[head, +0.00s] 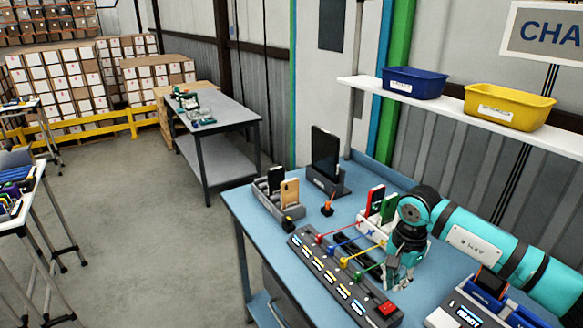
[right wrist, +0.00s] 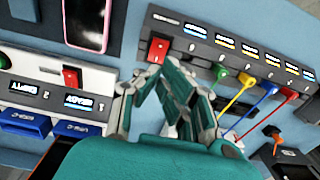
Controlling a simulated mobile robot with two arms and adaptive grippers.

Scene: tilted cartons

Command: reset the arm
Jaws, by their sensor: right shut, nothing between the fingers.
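My right arm (head: 475,240) comes in from the right over the blue workbench (head: 235,200). Its gripper (head: 392,285) points down near the right end of a dark charging strip (head: 345,278). In the right wrist view the gripper (right wrist: 168,80) is shut with its fingertips together and nothing between them. The tips appear close to the strip's red switch (right wrist: 158,48); I cannot tell whether they touch it. Red, blue, yellow and green cables run from the strip toward a white phone rack (head: 372,226), partly hidden by my gripper. My left gripper is not in view.
A phone holder (head: 280,205) and a dark tablet on a stand (head: 326,155) stand toward the back of the bench. A second charging unit (head: 470,305) is at the front right. Blue (head: 414,82) and yellow (head: 508,105) bins sit on the shelf above.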

